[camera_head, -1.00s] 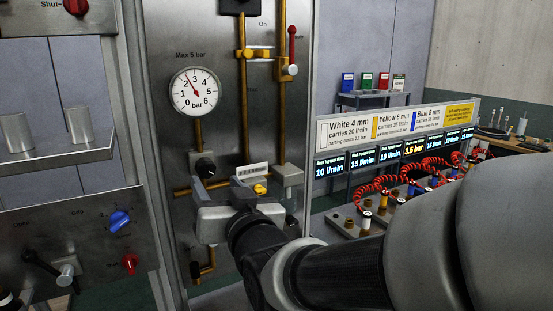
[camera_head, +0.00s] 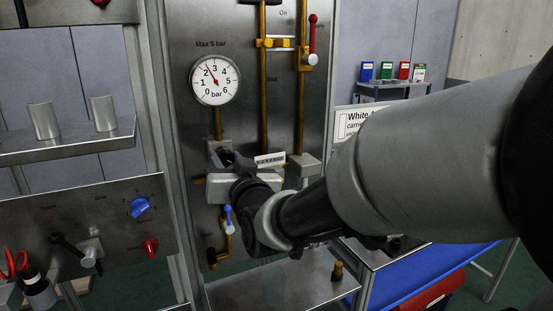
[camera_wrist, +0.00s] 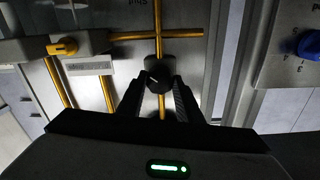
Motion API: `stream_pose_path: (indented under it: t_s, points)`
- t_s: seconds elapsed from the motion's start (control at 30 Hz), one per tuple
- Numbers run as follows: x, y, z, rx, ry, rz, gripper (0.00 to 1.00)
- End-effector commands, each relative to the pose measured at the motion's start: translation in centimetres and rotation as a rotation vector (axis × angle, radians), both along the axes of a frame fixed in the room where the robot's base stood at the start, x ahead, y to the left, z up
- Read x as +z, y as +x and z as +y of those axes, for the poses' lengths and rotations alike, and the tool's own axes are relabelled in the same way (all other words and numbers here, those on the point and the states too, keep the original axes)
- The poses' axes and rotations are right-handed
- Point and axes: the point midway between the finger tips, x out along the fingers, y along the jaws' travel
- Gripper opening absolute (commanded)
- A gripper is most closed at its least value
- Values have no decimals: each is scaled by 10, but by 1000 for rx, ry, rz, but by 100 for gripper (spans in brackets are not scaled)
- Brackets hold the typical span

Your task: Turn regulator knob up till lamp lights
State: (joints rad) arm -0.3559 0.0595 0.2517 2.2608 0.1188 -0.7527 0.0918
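The black regulator knob (camera_wrist: 158,78) sits on the brass pipe in the wrist view. My gripper (camera_wrist: 158,84) is open, with one finger on each side of the knob and what looks like a narrow gap at each side. In the head view my gripper (camera_head: 228,156) is at the steel panel below the gauge, and it largely hides the knob. The round white gauge (camera_head: 215,79) under the label "Max 5 bar" has its needle between 2 and 3. I cannot make out a lit lamp.
A red-handled lever (camera_head: 312,32) and a yellow valve (camera_head: 280,43) are higher on the panel. A blue-handled valve (camera_head: 229,218) hangs below my wrist. At left are a shelf (camera_head: 70,143) with two metal cups and a control box with a blue knob (camera_head: 140,207). A steel ledge (camera_head: 280,282) lies below.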

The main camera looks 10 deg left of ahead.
Motion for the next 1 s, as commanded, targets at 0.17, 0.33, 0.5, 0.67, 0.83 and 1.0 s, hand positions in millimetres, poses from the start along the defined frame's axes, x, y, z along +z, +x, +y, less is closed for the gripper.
stream_pose_path:
  t_s: [0.17,0.33,0.5,0.67,0.83,1.0]
  points:
    - [-2,0,0,0,10,6,10]
    - [-5,1,-1,-1,112,63,10]
    - [-2,0,-1,0,200,120,10]
    - [0,0,0,-1,211,130,10]
    - [0,0,0,-1,209,130,36]
    - [0,0,0,-1,210,129,51]
